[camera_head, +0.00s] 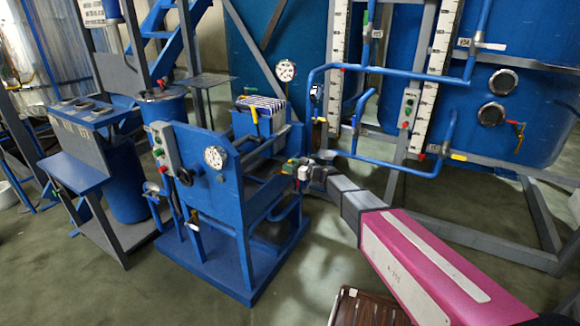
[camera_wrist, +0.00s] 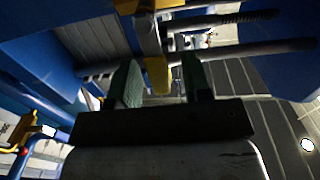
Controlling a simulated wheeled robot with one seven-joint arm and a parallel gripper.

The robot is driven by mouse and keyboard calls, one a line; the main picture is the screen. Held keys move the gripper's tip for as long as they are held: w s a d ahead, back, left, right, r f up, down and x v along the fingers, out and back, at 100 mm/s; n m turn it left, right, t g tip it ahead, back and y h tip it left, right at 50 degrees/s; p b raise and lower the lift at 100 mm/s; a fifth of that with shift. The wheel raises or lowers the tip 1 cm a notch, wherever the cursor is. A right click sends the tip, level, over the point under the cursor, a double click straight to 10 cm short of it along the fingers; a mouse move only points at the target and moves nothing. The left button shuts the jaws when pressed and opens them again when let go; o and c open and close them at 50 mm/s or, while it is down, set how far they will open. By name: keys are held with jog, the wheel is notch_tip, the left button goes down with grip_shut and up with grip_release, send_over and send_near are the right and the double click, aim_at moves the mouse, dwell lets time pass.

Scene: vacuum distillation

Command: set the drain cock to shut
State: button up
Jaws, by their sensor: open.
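A yellow lever (camera_wrist: 157,77) on a pale metal stem shows at the upper middle of the wrist view. It looks like the drain cock's handle. My gripper (camera_wrist: 158,64) is open, with one green-padded finger on each side of the lever. A gap shows between the lever and each finger, and I cannot tell any contact. In the head view my gripper (camera_head: 297,170) is at the right side of the blue machine frame (camera_head: 222,222). The lever cannot be told apart clearly there, and the cock's body is mostly hidden.
Blue pipes (camera_head: 400,72) and a large blue tank (camera_head: 510,90) stand behind and to the right. A gauge (camera_head: 215,157) and a control box (camera_head: 163,145) are on the machine. Dark pipes (camera_wrist: 240,54) cross close beyond the fingers. The green floor (camera_head: 320,260) before the machine is partly clear.

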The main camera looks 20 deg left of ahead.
jog(key=s+d, duration=0.1)
jog(key=d, duration=0.9)
jog(key=shift+s+d, duration=0.15)
jog(key=shift+s, duration=0.1)
jog(key=s+d+f+m+g+h, duration=0.1)
jog(key=s+d+f+m+h, duration=0.2)
jog(key=d, duration=1.2)
jog(key=s+d+f+m+h, duration=0.3)
jog(key=s+d+m+h, duration=0.5)
jog(key=d, duration=0.8)
jog(key=s+d+f+m+g+h, duration=0.1)
jog(key=s+d+f+m+h, duration=0.2)
jog(key=d, duration=1.2)
jog(key=s+m+h, duration=0.2)
jog(key=s+h, duration=0.1)
jog(key=shift+s+d+f+m+g+h, duration=0.2)
jog(key=shift+d+m+g+h, duration=0.1)
jog(key=shift+h, duration=0.1)
jog(key=shift+a, duration=0.1)
